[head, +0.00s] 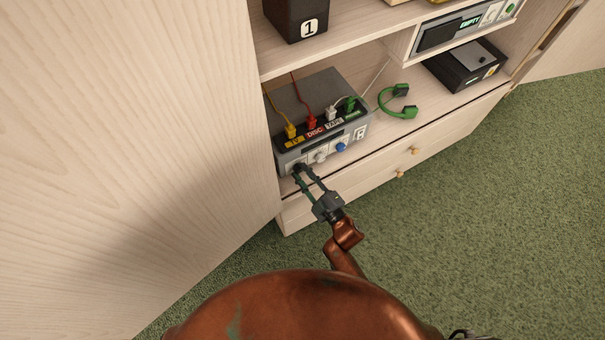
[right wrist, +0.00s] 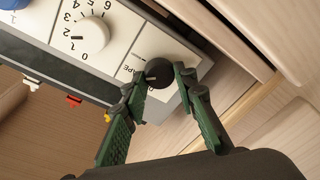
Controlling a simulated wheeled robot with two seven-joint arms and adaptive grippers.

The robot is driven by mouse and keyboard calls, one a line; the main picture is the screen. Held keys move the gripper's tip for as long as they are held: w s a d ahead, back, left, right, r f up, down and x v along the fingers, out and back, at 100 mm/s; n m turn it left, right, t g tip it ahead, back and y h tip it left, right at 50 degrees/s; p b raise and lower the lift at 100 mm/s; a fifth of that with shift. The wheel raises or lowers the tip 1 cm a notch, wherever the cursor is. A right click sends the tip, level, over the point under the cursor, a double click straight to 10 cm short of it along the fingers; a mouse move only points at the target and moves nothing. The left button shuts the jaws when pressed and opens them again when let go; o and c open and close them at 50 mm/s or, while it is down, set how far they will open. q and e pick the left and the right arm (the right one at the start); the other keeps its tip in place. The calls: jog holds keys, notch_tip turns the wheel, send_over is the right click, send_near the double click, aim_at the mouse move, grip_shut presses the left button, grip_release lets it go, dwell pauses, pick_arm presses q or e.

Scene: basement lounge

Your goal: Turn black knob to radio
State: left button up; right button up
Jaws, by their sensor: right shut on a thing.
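The grey radio unit (head: 320,140) stands on the lower shelf, with labels for TV, disc and tape on its front strip. The black knob (head: 297,167) is at the left end of its front panel and shows larger in the right wrist view (right wrist: 159,70). A pale pointer mark on the knob faces left in that view, near lettering that partly reads "TAPE". I cannot see a radio marking clearly. My right gripper (head: 301,175) is shut on the black knob, one finger on each side. My left gripper is not in view.
A white numbered knob (right wrist: 90,34) and a blue knob (head: 341,147) sit beside the black one. Yellow, red, white and green plugs stand on top. Green headphones (head: 397,101) lie to the right. Drawers with small wooden knobs (head: 400,174) are below.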

jog(key=m+p, duration=0.2)
jog(key=m, duration=0.3)
jog(key=shift+r, duration=0.1)
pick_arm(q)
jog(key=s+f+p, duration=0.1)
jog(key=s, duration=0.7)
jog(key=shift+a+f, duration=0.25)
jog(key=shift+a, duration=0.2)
pick_arm(e)
jog(key=shift+m+t, duration=0.5)
jog(key=shift+m, duration=1)
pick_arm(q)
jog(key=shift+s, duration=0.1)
pick_arm(e)
jog(key=shift+f, duration=0.2)
jog(key=o, duration=1.2)
jog(key=shift+c, duration=0.2)
jog(key=shift+d, duration=0.1)
jog(key=r+v, duration=0.1)
jog(key=v, duration=1)
jog(key=shift+s+d+f, duration=0.2)
jog(key=shift+s+f, duration=0.2)
jog(key=shift+f, duration=0.1)
